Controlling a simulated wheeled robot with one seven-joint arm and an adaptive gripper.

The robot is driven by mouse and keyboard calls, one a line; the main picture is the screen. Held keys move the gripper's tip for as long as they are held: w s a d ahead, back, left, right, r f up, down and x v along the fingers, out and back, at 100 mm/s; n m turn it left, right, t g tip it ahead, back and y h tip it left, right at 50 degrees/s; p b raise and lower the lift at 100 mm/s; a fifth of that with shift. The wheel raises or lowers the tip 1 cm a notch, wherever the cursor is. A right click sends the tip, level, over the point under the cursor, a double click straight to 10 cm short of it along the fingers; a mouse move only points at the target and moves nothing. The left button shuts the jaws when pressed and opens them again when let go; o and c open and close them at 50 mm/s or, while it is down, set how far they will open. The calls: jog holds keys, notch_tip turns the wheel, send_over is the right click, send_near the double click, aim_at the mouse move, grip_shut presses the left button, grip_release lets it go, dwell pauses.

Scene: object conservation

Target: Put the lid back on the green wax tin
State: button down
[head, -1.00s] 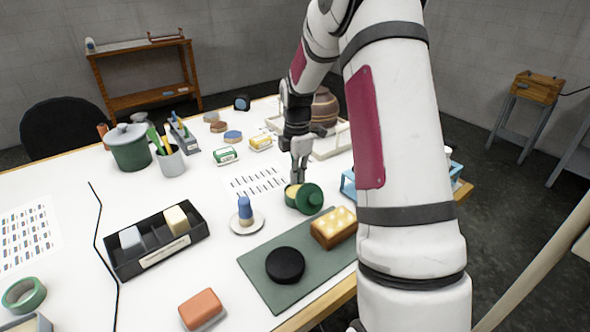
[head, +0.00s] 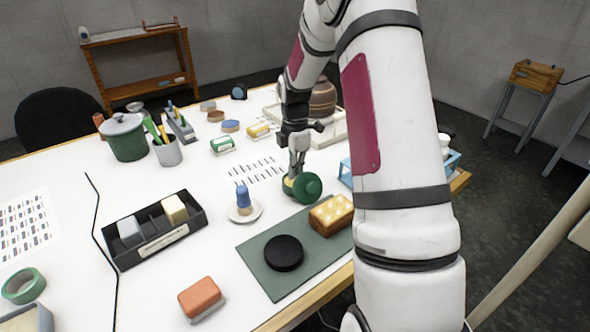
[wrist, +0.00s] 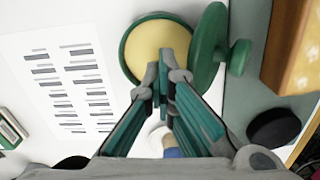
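The green wax tin (head: 288,187) stands uncovered on the white table, and its yellow wax (wrist: 150,45) fills the wrist view's upper middle. The round green lid (head: 308,187) stands tilted on edge against the tin's right side, its knob facing away from the tin. In the wrist view the lid (wrist: 207,45) is nearly edge-on, with the knob (wrist: 238,57) to its right. My gripper (head: 293,177) points down over the tin. In the wrist view its fingertips (wrist: 165,70) are together above the wax's near edge, with nothing seen between them. Tip contact with the tin is unclear.
A green mat (head: 262,262) with a black puck (head: 283,253) and a yellow-topped brown block (head: 331,214) lies in front. A blue-topped item (head: 243,197) stands on a white saucer (head: 258,211) to the left. A blue rack (head: 346,172) is right of the lid.

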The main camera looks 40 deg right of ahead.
jog(key=shift+w+r+b, duration=0.4)
jog(key=shift+w+b, duration=0.75)
jog(key=shift+w, duration=0.9)
jog(key=shift+w+r+b, duration=0.35)
jog(key=shift+w+b, duration=0.75)
jog(key=shift+w, duration=0.9)
jog(key=shift+w+r+b, duration=0.4)
jog(key=shift+w+b, duration=0.75)
jog(key=shift+w, duration=0.9)
dwell(1.9)
